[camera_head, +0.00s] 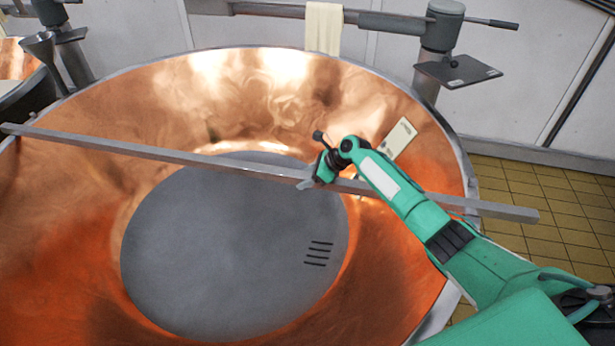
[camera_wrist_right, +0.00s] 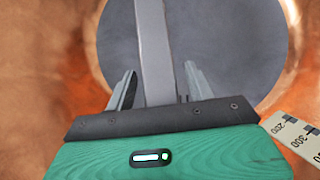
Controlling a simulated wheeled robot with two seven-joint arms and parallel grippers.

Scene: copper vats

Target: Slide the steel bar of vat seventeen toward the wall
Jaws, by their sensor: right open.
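The steel bar (camera_head: 150,149) lies across the copper vat (camera_head: 75,210), from the left rim to past the right rim. It slopes down to the right in the head view. No vat number is readable. My right gripper (camera_head: 310,183) is at the bar, right of its middle, over the vat. In the right wrist view, the bar (camera_wrist_right: 153,40) runs between the two spread fingers of the open gripper (camera_wrist_right: 160,78), with gaps at both sides. The wall (camera_head: 540,65) is behind the vat. My left gripper is not in view.
A pale strip (camera_head: 401,137) is at the vat's right inner side; its numbers show in the wrist view (camera_wrist_right: 295,138). A cloth (camera_head: 323,28) hangs on a rail behind the vat. A post with a small shelf (camera_head: 458,70) stands at the back right. Tiled floor (camera_head: 560,225) is clear at right.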

